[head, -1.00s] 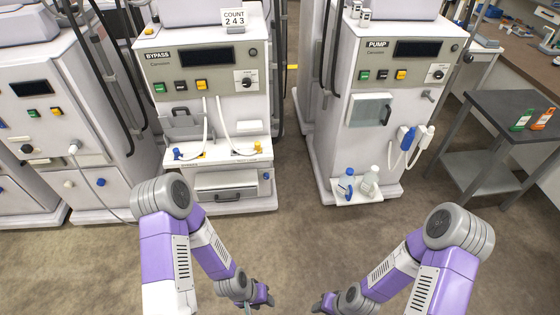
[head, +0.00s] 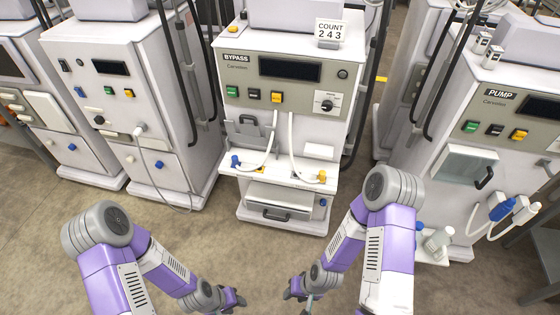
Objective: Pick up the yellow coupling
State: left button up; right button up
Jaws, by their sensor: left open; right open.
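The yellow coupling (head: 322,176) sits at the right end of a white shelf (head: 300,183) on the front of the machine labelled BYPASS, at the end of a white hose. A blue coupling (head: 235,162) sits at the shelf's left end on another white hose. My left gripper (head: 238,300) is open and empty, low in the head view, below and left of the yellow coupling. My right gripper (head: 290,293) is open and empty, below the shelf and the yellow coupling. Both are well apart from the couplings.
The BYPASS machine (head: 285,100) stands ahead, with a drawer (head: 280,203) below the shelf. The PUMP machine (head: 480,150) stands at the right, with bottles (head: 438,240) on its low ledge. Another machine (head: 120,100) stands at the left. The floor (head: 265,255) before the machines is clear.

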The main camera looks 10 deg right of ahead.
aim_at(322, 173)
jog(key=u, duration=0.05)
jog(key=i, duration=1)
jog(key=z, duration=0.45)
